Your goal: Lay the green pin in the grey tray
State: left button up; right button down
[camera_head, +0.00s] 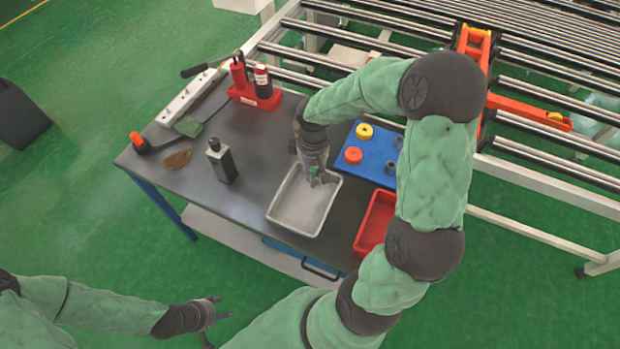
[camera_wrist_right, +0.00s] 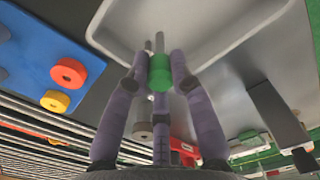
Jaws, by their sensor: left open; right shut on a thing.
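The green pin (camera_wrist_right: 160,72) is held between the fingers of my right gripper (camera_wrist_right: 158,70), with a grey shaft end sticking out past the fingertips in the right wrist view. In the head view my right gripper (camera_head: 315,174) is shut on the green pin (camera_head: 313,171) over the far end of the grey tray (camera_head: 283,222). The tray looks empty. I cannot tell whether the pin touches it. My left gripper (camera_head: 213,311) is open and empty, off the table at the lower left.
A blue board (camera_head: 372,163) with yellow and red rings lies right of the tray, and a red bin (camera_head: 375,222) stands near it. A dark bottle (camera_head: 221,160) stands left of the tray. A red stand (camera_head: 256,92) is at the back. Rollers run behind the table.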

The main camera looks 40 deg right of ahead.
jog(key=shift+w+a+f, duration=0.1)
jog(key=shift+a+f, duration=0.05)
jog(key=shift+f, duration=0.05)
jog(key=shift+w+a+f+b, duration=0.15)
jog(key=shift+f+b, duration=0.55)
jog(key=shift+f, duration=1.05)
jog(key=shift+f, duration=0.2)
jog(key=c, duration=1.1)
grip_release()
jog(key=shift+r, duration=0.15)
jog(key=shift+r, duration=0.35)
notch_tip(320, 180, up, 11)
jog(key=p, duration=0.3)
jog(key=shift+r, duration=0.2)
